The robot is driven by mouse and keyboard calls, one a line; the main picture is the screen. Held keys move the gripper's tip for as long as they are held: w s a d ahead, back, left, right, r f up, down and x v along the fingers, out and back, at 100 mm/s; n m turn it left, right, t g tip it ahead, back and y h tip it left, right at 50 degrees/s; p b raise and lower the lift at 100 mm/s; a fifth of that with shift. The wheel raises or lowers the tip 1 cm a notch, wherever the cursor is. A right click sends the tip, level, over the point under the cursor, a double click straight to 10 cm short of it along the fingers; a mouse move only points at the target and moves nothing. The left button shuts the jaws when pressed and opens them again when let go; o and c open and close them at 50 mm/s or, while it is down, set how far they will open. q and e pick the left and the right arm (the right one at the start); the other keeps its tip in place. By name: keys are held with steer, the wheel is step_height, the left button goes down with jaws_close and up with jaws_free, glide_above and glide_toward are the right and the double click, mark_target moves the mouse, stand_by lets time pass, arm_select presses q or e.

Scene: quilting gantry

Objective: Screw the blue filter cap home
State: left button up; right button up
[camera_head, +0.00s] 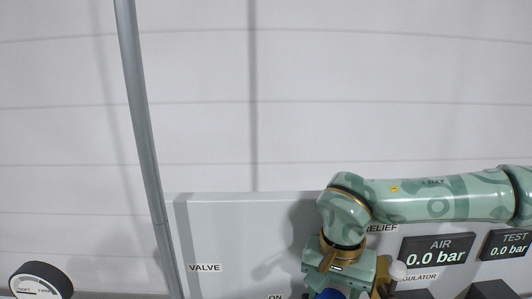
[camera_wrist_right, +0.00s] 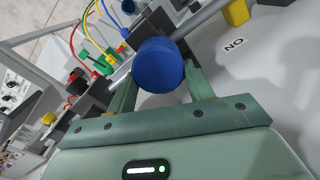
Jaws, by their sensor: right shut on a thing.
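The blue filter cap (camera_wrist_right: 160,66) is a blue cylinder in the middle of the right wrist view. My right gripper (camera_wrist_right: 160,84) is shut on it, with one green finger on each side. In the head view the cap (camera_head: 330,294) shows only as a blue edge at the bottom of the picture, below my right gripper (camera_head: 335,290). The fingertips there are mostly cut off. How far the cap is screwed in cannot be told. My left gripper is in neither view.
A grey panel (camera_head: 235,240) carries labels, an AIR display (camera_head: 438,249) and a TEST display (camera_head: 507,244), both reading 0.0 bar. A round gauge (camera_head: 40,283) is at lower left. A grey pipe (camera_head: 140,110) rises at the left. Coloured hoses (camera_wrist_right: 88,40) run beside the cap.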

steer(key=shift+f+m, duration=0.1)
steer(key=shift+m, duration=0.4)
steer(key=shift+s+m+b, duration=0.15)
steer(key=shift+m+b, duration=0.4)
steer(key=shift+m, duration=0.05)
jaws_close()
steer(key=shift+r, duration=0.2)
steer(key=shift+m, duration=0.3)
steer(key=shift+s+a+m+b, duration=0.15)
steer(key=shift+m+b, duration=0.7)
steer(key=shift+m, duration=0.25)
steer(key=shift+a+r+m, duration=0.1)
steer(key=shift+r+m, duration=0.05)
steer(key=shift+m, duration=0.55)
